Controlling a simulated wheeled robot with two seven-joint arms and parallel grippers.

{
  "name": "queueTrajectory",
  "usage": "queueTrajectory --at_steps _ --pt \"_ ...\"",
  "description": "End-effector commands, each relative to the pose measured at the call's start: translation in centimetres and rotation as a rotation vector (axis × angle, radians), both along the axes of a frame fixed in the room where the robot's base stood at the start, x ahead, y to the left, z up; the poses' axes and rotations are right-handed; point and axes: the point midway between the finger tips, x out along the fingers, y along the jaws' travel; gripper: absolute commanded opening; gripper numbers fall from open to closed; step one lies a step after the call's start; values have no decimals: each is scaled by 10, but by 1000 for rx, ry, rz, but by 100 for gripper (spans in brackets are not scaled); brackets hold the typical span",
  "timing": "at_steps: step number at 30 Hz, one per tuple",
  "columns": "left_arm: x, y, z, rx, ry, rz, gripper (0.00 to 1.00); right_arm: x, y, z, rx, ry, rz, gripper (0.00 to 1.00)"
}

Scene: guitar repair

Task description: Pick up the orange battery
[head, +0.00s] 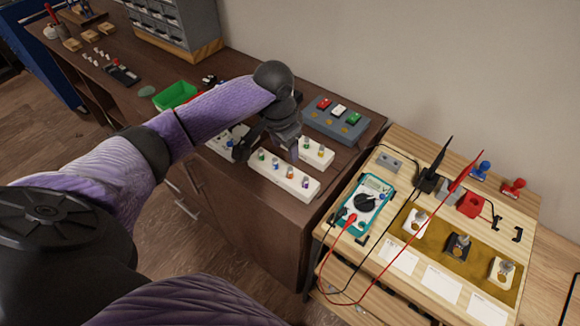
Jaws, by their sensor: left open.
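Small batteries with coloured bands stand upright in white holder blocks on the dark brown workbench. The front white block (270,181) holds a row of several; one that looks orange (290,173) stands right of its middle, though the colours are small and hard to tell. My left gripper (270,150) is open and hangs just above and behind this row, its fingers pointing down. It appears empty. The gripper hides part of the blocks behind it. My right gripper is not in view.
Another white block (317,158) stands behind right, near a grey-blue box (336,122) with coloured switches. A green tray (175,95) lies left. The lighter table at right holds a teal multimeter (364,205) with red and black leads.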

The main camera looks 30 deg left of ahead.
Motion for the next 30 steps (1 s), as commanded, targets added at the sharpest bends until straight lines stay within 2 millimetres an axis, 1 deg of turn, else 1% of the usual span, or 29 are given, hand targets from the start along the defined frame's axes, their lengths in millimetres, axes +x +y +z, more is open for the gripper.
queueTrajectory --at_steps 1,4,8,12,15,18,23,26,27,29,30 --pt "2 3 -6 0 2 10 62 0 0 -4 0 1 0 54" --pt "4 2 -28 -2 6 12 62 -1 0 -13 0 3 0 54" --pt "7 1 -47 -2 3 10 62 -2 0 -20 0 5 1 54" --pt "13 -2 -77 -1 2 9 62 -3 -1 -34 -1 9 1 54" --pt "15 -2 -92 -1 2 8 62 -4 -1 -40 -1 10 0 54" --pt "16 -3 -96 -1 0 7 62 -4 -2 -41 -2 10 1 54" --pt "15 -3 -95 -1 -1 7 62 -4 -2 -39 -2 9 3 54" --pt "15 -3 -95 -1 -1 7 43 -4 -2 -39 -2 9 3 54" --pt "15 -3 -95 -1 -1 7 35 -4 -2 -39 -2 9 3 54" --pt "15 -3 -94 -1 -1 7 22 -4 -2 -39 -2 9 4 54" --pt "15 -3 -94 -1 -1 7 13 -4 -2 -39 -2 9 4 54"
